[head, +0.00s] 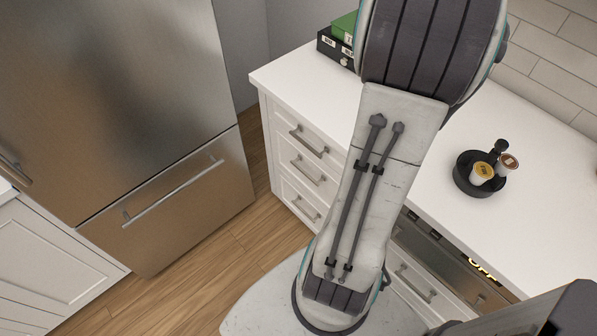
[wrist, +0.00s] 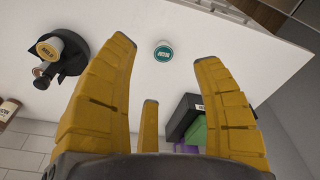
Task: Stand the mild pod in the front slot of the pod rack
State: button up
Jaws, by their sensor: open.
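My gripper (wrist: 135,85) is open in the wrist view, with its yellow fingers spread above the counter and nothing between them. In the wrist view a yellow-lidded pod (wrist: 48,46), whose lettering looks like MILD, sits at a round black dish. It also shows in the head view (head: 482,171), beside a brown-lidded pod (head: 508,162). A teal-lidded pod (wrist: 163,54) stands alone on the counter beyond the fingertips; its lettering is too small to read. A black box with white labels (head: 327,44), perhaps the pod rack, stands on the counter. It also shows in the wrist view (wrist: 184,118), partly behind a finger.
The black dish (head: 465,185) stands on the white counter (head: 540,215), right of my arm. A green block (head: 343,26) is by the black box, and something purple (wrist: 186,148) shows near it. My arm hides the counter's middle in the head view. A fridge (head: 120,100) stands left.

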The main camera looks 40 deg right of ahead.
jog(key=w+a+r+n, duration=0.1)
jog(key=w+a+n, duration=0.25)
jog(key=a, duration=0.65)
jog(key=s+a+f+n+t, duration=0.1)
jog(key=a+n, duration=0.1)
jog(key=a, duration=0.5)
jog(key=s+a+f+n+t+y, duration=0.1)
jog(key=a+n, duration=0.2)
jog(key=a, duration=0.4)
jog(key=s+a+f+n+t, duration=0.1)
jog(key=s+a+n, duration=0.1)
jog(key=a, duration=0.5)
jog(key=shift+a+n+t, duration=0.35)
jog(key=shift+t, duration=0.05)
